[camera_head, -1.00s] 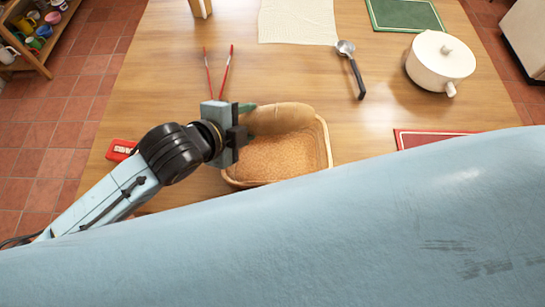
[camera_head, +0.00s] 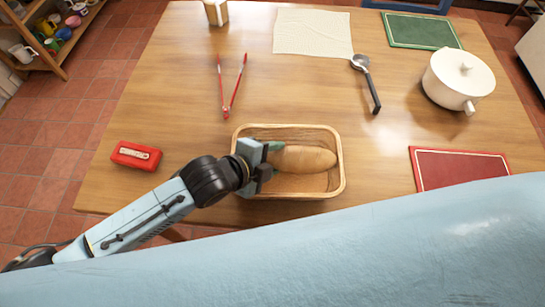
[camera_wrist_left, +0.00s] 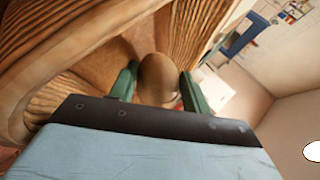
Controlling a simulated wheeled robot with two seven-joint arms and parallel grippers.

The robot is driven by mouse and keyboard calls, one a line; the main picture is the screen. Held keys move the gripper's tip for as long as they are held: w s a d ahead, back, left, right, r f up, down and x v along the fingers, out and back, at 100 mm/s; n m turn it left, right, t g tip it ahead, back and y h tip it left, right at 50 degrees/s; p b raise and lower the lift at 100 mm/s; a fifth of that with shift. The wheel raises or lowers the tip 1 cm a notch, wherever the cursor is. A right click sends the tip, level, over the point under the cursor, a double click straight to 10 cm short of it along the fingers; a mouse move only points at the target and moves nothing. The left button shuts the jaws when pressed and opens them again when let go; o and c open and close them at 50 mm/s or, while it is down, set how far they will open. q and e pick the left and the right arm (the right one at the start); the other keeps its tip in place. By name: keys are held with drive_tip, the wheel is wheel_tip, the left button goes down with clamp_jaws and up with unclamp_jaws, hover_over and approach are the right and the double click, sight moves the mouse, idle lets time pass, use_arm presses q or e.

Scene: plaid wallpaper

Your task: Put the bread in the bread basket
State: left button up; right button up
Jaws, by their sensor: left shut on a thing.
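The bread (camera_head: 304,159) is a brown oblong loaf lying lengthwise across the bread basket in the head view. My left gripper (camera_head: 271,158) is shut on the left end of the bread, at the basket's left side. In the left wrist view the green fingers sit on both sides of the bread's rounded end (camera_wrist_left: 158,80), with the basket's ribbed wall (camera_wrist_left: 195,28) around it. Whether the bread touches the basket floor is unclear. My right gripper is not in view.
Red tongs (camera_head: 231,88) lie behind the basket, and a red box (camera_head: 136,155) is at left. A ladle (camera_head: 367,82), a white pot (camera_head: 459,80), a red mat (camera_head: 458,168) and a green mat (camera_head: 420,31) are to the right. A cream cloth (camera_head: 312,33) lies at the back.

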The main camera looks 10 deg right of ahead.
use_arm(q)
drive_tip(key=o, duration=1.2)
drive_tip(key=shift+r, duration=0.1)
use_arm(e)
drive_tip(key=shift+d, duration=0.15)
use_arm(q)
drive_tip(key=p+v, duration=0.2)
drive_tip(key=v, duration=1)
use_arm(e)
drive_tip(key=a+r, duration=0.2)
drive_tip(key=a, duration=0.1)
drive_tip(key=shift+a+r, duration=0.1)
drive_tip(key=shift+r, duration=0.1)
